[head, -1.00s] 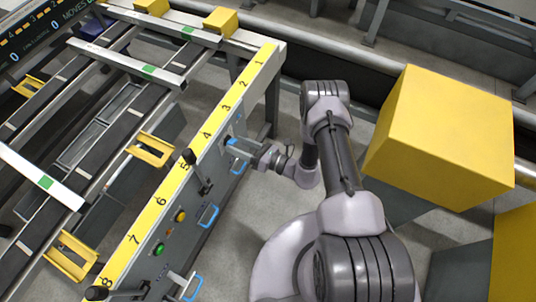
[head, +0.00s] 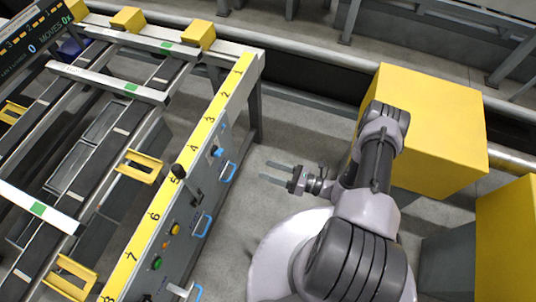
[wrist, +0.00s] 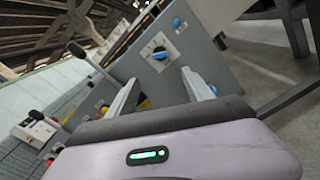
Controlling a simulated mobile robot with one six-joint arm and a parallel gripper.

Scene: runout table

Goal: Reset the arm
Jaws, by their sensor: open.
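My gripper (head: 275,173) is open and empty in the head view, out over the floor to the right of the runout table's grey side panel (head: 185,222). A clear gap lies between its fingertips and the panel. In the wrist view my gripper (wrist: 160,85) shows two separated fingers with nothing between them. Beyond them is a blue rotary knob (wrist: 160,53) on a grey box face.
A green button (head: 157,263), a yellow button (head: 175,229), black-knobbed levers (head: 179,171) and blue handles (head: 228,172) stick out from the panel. Large yellow blocks (head: 430,125) stand at the right, close to my arm. Open floor (head: 245,210) lies between panel and arm.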

